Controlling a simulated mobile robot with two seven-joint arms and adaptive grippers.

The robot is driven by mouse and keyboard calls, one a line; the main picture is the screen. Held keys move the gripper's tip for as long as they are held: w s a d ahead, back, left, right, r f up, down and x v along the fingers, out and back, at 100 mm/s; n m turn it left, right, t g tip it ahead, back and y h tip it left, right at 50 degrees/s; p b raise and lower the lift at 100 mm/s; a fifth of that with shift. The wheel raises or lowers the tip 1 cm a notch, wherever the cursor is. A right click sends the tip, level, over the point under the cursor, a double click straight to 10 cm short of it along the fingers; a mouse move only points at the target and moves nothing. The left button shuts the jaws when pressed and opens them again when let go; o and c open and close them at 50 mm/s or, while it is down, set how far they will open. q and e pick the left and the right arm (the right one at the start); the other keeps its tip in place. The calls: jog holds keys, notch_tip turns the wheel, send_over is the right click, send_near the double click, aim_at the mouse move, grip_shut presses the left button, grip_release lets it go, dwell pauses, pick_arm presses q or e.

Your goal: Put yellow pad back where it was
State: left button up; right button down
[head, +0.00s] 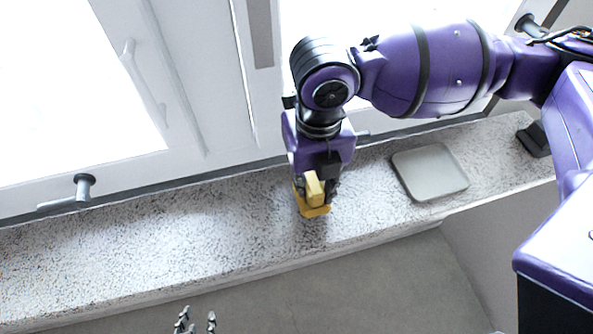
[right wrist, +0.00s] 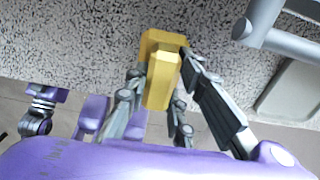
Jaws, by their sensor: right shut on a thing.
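The yellow pad (head: 313,208) is a flat yellow block with a raised grip on it. It is over the speckled window sill (head: 230,225), left of a grey square dish (head: 430,172). I cannot tell whether it touches the sill. My right gripper (head: 317,186) points down from above and is shut on the pad's raised grip. In the right wrist view the pad (right wrist: 162,78) sits between the two fingers. Only the fingertips of my left gripper (head: 197,320) show at the bottom edge of the head view, apart and empty, well away from the pad.
A small dark object (head: 535,139) lies at the sill's right end. Window handles (head: 84,187) stick out over the sill behind. The sill's front edge drops off to the grey floor (head: 390,285). The sill left of the pad is clear.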

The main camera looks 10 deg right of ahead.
aim_at(313, 181)
notch_tip(313, 181, down, 2)
jog(key=shift+s+f, duration=0.1)
jog(key=shift+f, duration=0.05)
pick_arm(q)
jog(key=shift+s+a+f, duration=0.25)
jog(key=shift+s+f, duration=0.05)
jog(key=shift+s, duration=0.1)
pick_arm(e)
jog(key=shift+f, duration=0.1)
jog(key=c, duration=1.5)
grip_release()
pick_arm(q)
jog(key=shift+s+f, duration=0.1)
pick_arm(e)
notch_tip(313, 181, up, 12)
jog(key=shift+f+p, duration=0.15)
jog(key=shift+p, duration=0.45)
pick_arm(q)
jog(key=shift+d+r, duration=0.25)
jog(key=shift+r, duration=0.3)
pick_arm(e)
jog(key=shift+r, duration=0.35)
